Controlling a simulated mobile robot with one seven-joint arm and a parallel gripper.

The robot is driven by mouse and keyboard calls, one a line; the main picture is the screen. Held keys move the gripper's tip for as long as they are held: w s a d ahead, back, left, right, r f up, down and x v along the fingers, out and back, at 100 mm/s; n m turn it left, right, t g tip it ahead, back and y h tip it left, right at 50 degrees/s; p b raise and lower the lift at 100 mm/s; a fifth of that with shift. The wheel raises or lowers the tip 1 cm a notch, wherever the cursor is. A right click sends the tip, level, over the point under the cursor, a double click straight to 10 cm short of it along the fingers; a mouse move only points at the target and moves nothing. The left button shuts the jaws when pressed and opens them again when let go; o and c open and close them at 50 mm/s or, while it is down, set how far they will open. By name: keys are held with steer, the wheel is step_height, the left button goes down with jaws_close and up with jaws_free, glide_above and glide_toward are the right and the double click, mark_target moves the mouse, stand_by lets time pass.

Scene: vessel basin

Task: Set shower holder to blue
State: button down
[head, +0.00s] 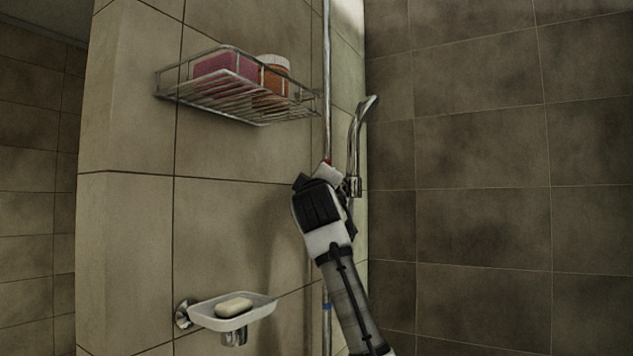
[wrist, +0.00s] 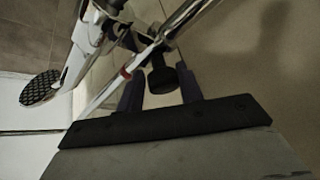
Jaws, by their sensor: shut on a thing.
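The shower holder (head: 353,187) is a chrome clamp on the vertical rail (head: 327,70), and the hand shower (head: 358,130) stands upright in it. My gripper (head: 335,178) is at the holder, partly hiding it and the rail. In the wrist view, my gripper's two dark fingers (wrist: 161,90) are shut on the holder's black knob (wrist: 162,79). A red band shows on the rail beside the knob (wrist: 125,73), and just above my gripper in the head view (head: 327,162). A blue band (head: 327,306) is on the rail much lower down.
A wire shelf (head: 215,92) with a pink item (head: 222,66) and an orange jar (head: 272,80) is on the tiled wall, up and left of my gripper. A white soap dish (head: 255,310) with soap (head: 234,305) juts out at lower left. Room to the right looks clear.

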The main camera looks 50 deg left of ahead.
step_height(320, 180, down, 30)
steer(key=b, duration=1.3)
steer(key=shift+a, duration=0.15)
steer(key=c, duration=1.1)
jaws_free()
steer(key=shift+a, duration=0.1)
steer(key=shift+r, duration=0.1)
steer(key=b+v, duration=0.2)
steer(key=v, duration=1.2)
steer(key=shift+w+r+b, duration=0.1)
steer(key=shift+b, duration=0.3)
